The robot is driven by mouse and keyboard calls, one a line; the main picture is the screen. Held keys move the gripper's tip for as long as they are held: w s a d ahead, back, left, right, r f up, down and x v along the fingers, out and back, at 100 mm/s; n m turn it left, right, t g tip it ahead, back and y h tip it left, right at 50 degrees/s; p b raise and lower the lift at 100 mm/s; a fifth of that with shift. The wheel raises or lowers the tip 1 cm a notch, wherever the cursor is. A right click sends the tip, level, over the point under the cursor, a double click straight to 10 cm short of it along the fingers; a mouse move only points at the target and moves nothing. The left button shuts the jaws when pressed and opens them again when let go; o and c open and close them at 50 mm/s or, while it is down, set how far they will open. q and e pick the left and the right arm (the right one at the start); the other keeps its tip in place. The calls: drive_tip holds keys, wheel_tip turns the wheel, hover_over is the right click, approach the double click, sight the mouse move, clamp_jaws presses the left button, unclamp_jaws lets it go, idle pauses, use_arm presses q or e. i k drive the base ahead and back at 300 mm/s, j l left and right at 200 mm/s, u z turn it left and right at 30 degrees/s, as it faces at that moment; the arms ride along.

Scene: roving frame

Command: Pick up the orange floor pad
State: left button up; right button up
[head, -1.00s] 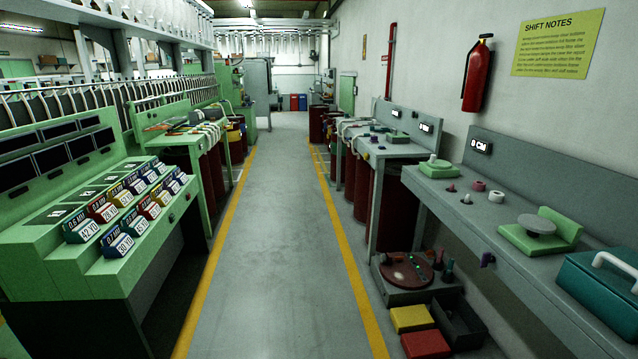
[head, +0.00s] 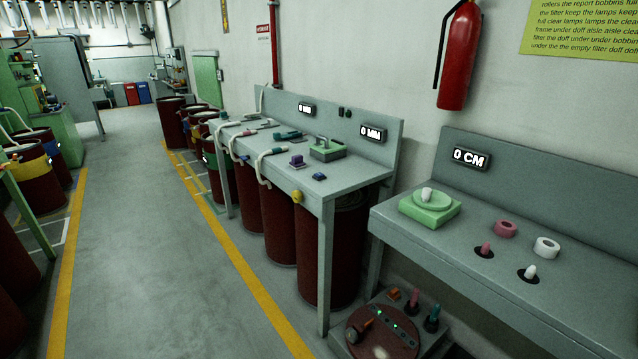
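I see no orange floor pad that I can make out for certain. The unit carries a round dark red disc (head: 382,333) with small green lights and is cut off by the bottom edge. Neither of my grippers shows.
The grey aisle floor (head: 150,240) is clear between yellow lines. On the right stand a grey bench (head: 450,255) with a green scale (head: 430,208) and another bench (head: 345,180) over dark red drums (head: 330,255). A fire extinguisher (head: 458,55) hangs on the wall.

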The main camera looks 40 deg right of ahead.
sight(393, 294)
drive_tip(key=i+z, duration=0.45)
drive_tip(key=i+j+z, duration=0.2)
drive_tip(key=i+z, duration=0.3)
drive_tip(key=i+j+z, duration=0.45)
drive_tip(key=i, duration=0.15)
